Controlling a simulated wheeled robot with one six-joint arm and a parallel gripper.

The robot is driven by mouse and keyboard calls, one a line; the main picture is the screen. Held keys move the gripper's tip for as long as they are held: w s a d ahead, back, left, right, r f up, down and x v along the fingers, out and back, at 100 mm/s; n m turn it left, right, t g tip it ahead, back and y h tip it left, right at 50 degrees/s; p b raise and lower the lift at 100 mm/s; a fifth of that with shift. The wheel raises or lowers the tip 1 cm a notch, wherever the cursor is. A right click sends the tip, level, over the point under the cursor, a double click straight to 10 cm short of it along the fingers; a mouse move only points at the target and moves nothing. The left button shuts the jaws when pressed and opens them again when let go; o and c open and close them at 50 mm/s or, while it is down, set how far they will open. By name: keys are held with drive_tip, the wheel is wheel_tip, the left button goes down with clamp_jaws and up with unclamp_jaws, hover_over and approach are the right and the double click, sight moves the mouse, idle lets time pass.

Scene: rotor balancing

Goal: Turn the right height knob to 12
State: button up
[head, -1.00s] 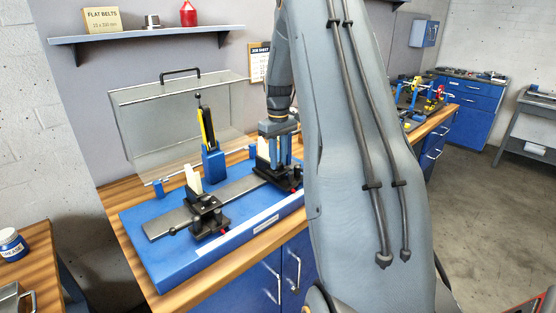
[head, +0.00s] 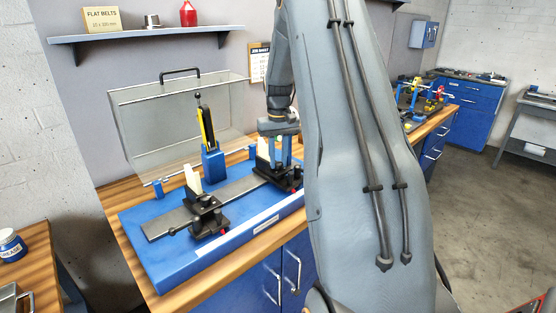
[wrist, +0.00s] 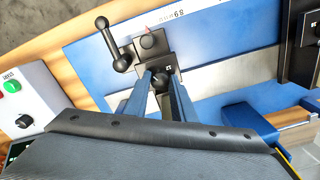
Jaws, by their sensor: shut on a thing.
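The right pedestal (head: 291,183) stands on the right part of the blue balancing machine's bed, near the front edge. My gripper (head: 279,160) comes down from above onto it; the arm hides part of it. In the wrist view the two blue fingers (wrist: 162,86) are on either side of a dark round height knob (wrist: 160,77) on the pedestal's black block and are shut on it. The knob's scale and pointer are not readable. The left pedestal (head: 206,218) stands apart to the left.
A lever with a ball end (wrist: 120,62) stands close to the fingers. A control box (wrist: 18,100) with a green button is at the left in the wrist view. A clear hinged guard (head: 165,125) is behind the machine (head: 160,278).

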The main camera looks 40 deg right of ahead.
sight(279, 163)
drive_tip(key=o, duration=1.1)
drive_tip(key=shift+c, duration=0.2)
drive_tip(key=shift+r, duration=0.1)
drive_tip(key=shift+r+b, duration=1.2)
drive_tip(key=shift+r, duration=2.65)
